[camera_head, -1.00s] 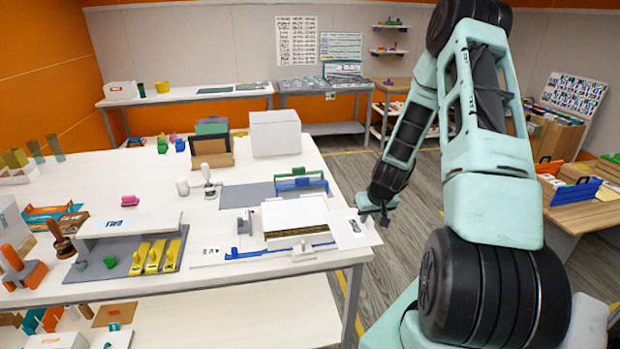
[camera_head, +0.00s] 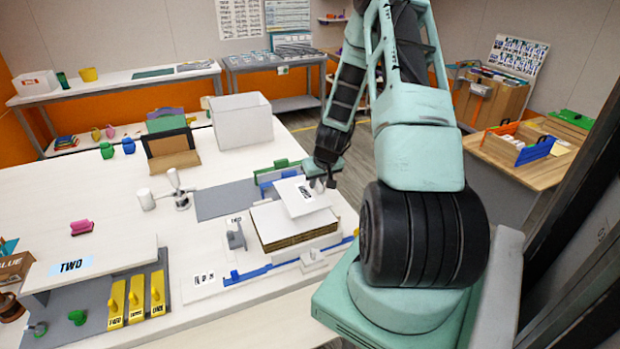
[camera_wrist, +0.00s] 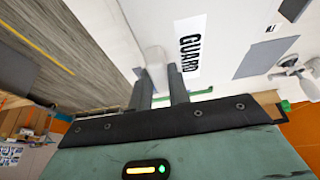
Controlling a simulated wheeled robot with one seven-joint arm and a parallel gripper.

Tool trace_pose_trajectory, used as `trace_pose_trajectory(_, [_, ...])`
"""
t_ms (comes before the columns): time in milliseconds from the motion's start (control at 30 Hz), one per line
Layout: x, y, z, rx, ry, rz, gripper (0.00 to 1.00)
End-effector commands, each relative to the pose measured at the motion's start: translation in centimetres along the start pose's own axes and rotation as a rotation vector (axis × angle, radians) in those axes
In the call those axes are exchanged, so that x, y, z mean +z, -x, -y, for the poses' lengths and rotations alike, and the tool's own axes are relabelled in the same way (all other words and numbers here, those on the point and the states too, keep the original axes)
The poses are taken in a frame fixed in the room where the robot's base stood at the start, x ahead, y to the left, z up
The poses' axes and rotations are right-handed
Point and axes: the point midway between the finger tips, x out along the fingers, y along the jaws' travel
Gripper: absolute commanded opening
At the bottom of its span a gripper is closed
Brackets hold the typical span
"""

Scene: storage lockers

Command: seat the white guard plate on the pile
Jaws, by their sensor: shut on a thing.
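The white guard plate (camera_head: 297,203) hangs over the back right part of the pile (camera_head: 290,238), a flat white-topped stack with brown layered sides. Its black GUARD label shows large in the wrist view (camera_wrist: 190,46). My gripper (camera_head: 327,184) is at the plate's right edge. In the wrist view, its two fingers (camera_wrist: 158,88) are shut on a white tab (camera_wrist: 155,58) of the plate. The plate looks raised above the pile and turned relative to it; I cannot tell whether any edge touches. Part of the pile's top is hidden under the plate.
A blue rail (camera_head: 256,273) runs along the pile's front. A grey upright block (camera_head: 235,237) stands at its left and a pale block (camera_head: 313,259) at its front right. Blue and green holders (camera_head: 282,172) stand behind.

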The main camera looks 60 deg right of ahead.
Motion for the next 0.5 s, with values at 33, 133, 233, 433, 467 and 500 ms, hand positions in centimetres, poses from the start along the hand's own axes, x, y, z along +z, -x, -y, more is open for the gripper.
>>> trace_pose_trajectory(33, [0.0, 0.0, 0.0, 0.000, 0.000, 0.000, 0.00])
trace_pose_trajectory(133, [0.0, 0.0, 0.0, 0.000, 0.000, 0.000, 0.00])
trace_pose_trajectory(233, [0.0, 0.0, 0.0, 0.000, 0.000, 0.000, 0.00])
trace_pose_trajectory(433, [0.4, -0.7, 0.0, -0.001, 0.000, 0.001, 0.00])
trace_pose_trajectory(467, [0.5, -0.9, 0.0, -0.001, 0.000, 0.000, 0.00])
trace_pose_trajectory(500, [0.6, -1.2, 0.0, -0.001, 0.000, 0.000, 0.00])
